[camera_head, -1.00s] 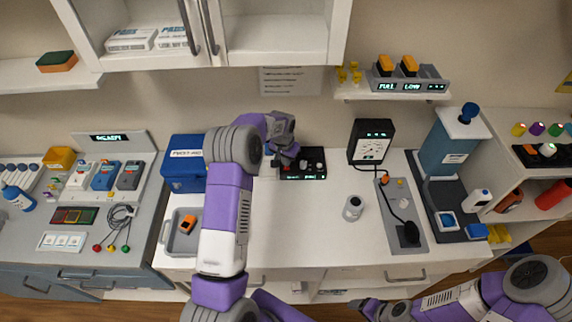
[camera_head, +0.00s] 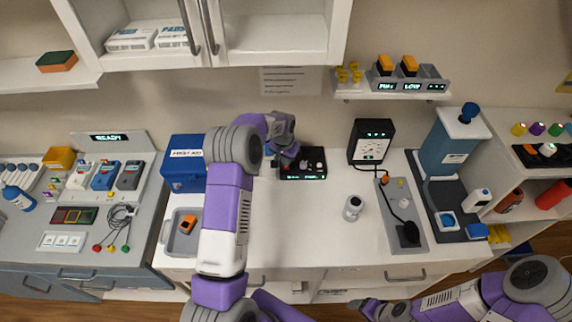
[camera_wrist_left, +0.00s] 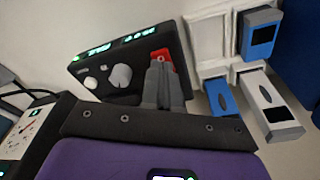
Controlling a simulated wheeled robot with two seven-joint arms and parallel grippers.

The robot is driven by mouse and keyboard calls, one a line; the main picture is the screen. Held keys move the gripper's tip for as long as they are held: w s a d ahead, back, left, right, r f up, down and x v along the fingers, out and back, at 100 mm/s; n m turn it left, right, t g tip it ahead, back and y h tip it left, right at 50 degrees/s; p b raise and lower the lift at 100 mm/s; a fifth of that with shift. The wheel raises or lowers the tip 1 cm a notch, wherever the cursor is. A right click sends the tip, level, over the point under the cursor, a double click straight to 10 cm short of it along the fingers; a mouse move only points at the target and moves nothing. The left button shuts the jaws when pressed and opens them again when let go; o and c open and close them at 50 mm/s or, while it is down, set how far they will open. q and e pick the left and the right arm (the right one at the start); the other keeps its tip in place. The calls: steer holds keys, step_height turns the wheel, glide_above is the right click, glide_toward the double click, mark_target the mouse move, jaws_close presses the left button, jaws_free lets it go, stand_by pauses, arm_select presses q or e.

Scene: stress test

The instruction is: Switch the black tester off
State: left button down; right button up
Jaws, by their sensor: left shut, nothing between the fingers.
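The black tester (camera_head: 316,161) is a low black box near the back of the white table, with green lit displays on its front. In the left wrist view the black tester (camera_wrist_left: 128,62) shows two lit displays, pale knobs and a red switch (camera_wrist_left: 165,57). My left gripper (camera_head: 288,158) is at the tester's left part in the head view. In the left wrist view its shut, empty fingers (camera_wrist_left: 161,64) are at the red switch and partly cover it; I cannot tell whether they touch. My right gripper (camera_head: 368,308) is low at the front, away from the tester; its jaws are unclear.
A blue first aid box (camera_head: 184,178) stands left of my left arm. A grey tray (camera_head: 171,243) lies at the front left.

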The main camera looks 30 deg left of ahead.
arm_select(q)
steer(key=shift+f+b, duration=0.6)
steer(key=shift+f, duration=0.25)
steer(key=shift+r, duration=0.1)
stand_by(0.3)
steer(key=shift+r+p, duration=1.95)
steer(key=shift+r, duration=1.5)
steer(key=shift+s+f, duration=0.1)
